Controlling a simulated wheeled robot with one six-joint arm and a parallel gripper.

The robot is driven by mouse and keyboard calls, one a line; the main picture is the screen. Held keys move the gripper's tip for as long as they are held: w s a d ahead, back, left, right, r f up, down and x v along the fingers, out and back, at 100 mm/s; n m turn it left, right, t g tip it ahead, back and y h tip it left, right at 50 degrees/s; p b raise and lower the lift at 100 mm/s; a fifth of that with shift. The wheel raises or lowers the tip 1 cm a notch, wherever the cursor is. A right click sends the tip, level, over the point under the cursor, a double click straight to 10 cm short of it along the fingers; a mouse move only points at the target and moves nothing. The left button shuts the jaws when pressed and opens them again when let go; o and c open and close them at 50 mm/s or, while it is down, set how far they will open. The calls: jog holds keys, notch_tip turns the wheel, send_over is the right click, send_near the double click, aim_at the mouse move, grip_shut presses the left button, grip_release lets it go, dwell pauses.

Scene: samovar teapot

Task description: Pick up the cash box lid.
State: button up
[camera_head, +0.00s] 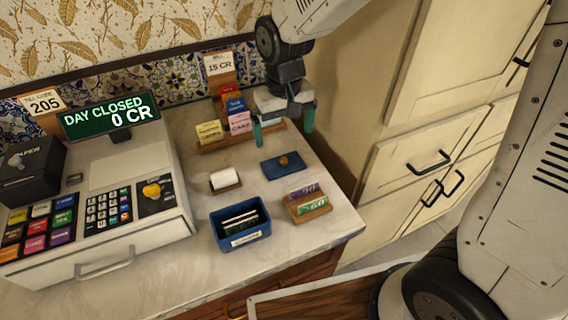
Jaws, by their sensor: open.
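The cash box lid (271,168) is a flat blue plate with a small orange-brown knob, lying on the pale counter. The blue cash box (259,236) stands in front of it and to its left, uncovered, with dark contents and a white label on its front. My gripper (284,133) hangs above and behind the lid, fingers pointing down. Its teal-tipped fingers are open, with nothing between them. The gripper is apart from the lid.
A wooden holder with purple and green cards (307,209) stands right of the cash box. A card rack (240,141) stands behind, close to my gripper. The cash register (110,200) fills the left.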

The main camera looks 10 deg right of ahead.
aim_at(283, 158)
jog(key=shift+w+a+f, duration=0.15)
jog(key=shift+a+f, duration=0.05)
jog(key=shift+f, duration=0.25)
jog(key=f, duration=0.7)
jog(key=shift+s+f, duration=0.2)
jog(key=shift+f, duration=0.1)
jog(key=c, duration=0.6)
